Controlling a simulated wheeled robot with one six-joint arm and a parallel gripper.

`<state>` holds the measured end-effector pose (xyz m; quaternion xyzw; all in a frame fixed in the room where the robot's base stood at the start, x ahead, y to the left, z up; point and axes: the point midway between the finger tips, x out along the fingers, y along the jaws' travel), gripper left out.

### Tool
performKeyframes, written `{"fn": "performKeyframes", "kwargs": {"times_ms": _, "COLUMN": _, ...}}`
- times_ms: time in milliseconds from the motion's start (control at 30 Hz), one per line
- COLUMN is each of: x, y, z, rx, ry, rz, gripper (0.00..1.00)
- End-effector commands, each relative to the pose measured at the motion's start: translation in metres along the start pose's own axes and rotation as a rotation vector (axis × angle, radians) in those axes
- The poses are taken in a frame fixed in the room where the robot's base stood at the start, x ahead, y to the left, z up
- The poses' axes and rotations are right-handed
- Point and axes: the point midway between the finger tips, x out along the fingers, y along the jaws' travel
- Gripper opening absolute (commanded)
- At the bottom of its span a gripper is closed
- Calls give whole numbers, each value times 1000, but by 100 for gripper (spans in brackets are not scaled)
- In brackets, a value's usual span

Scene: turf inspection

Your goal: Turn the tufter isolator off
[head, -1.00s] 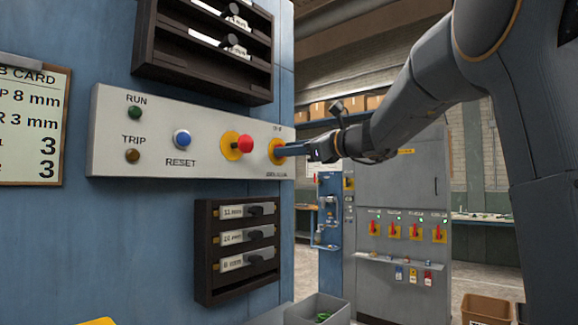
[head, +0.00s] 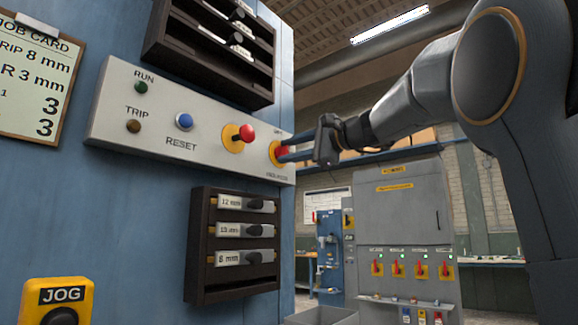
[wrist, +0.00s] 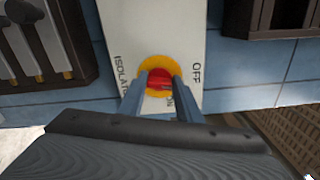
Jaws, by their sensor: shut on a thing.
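The tufter isolator (head: 275,152) is a red handle on a yellow disc at the right end of the pale control panel (head: 215,160). In the wrist view the isolator (wrist: 158,67) sits between an ISOLATOR label at left and an OFF label at right, with ON partly hidden near the right finger. My gripper (head: 286,153) reaches it from the right. In the wrist view my gripper (wrist: 159,80) has one finger on each side of the red handle and is shut on it. The exact angle of the handle is hard to tell.
A red push button (head: 245,133) on yellow stands just left of the isolator, beside a blue RESET button (head: 184,121). Dark label racks hang above (head: 213,45) and below (head: 232,245) the panel. A grey cabinet (head: 400,225) with red switches stands behind at right.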

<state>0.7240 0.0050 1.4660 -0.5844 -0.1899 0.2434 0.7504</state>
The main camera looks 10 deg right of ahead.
Motion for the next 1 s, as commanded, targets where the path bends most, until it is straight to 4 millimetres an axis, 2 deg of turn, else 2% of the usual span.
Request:
{"fn": "performKeyframes", "kwargs": {"times_ms": 33, "x": 1, "y": 5, "z": -2, "rx": -34, "ry": 0, "rz": 2, "gripper": 9}}
{"fn": "performKeyframes", "kwargs": {"times_ms": 400, "x": 1, "y": 3, "z": -1, "rx": -220, "ry": -2, "rz": 2, "gripper": 9}}
{"fn": "performKeyframes", "kwargs": {"times_ms": 1000, "x": 0, "y": 2, "z": 0, "rx": -263, "ry": -2, "rz": 3, "gripper": 9}}
